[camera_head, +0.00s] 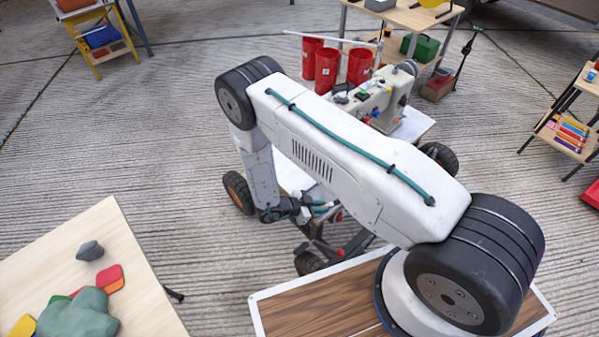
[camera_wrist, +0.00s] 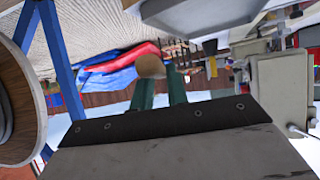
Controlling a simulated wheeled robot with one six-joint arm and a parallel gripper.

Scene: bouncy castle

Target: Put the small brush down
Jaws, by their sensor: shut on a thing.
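My gripper (camera_wrist: 160,92) shows as two green fingers in the wrist view. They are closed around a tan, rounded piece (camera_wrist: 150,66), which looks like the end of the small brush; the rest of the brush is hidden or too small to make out. In the head view my gripper (camera_head: 286,209) hangs below my forearm, near the edge of a wheeled cart with a white top (camera_head: 292,176). My arm covers much of that cart. I cannot tell whether the brush touches any surface.
A sewing machine (camera_head: 380,97) stands on the cart, with red cans (camera_head: 326,70) behind it. A pale wooden table (camera_head: 130,245) at lower left holds a grey stone-like lump (camera_head: 90,250) and a green lump (camera_head: 78,316). A shelf stand (camera_head: 565,130) is at right. Open paved floor lies at left.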

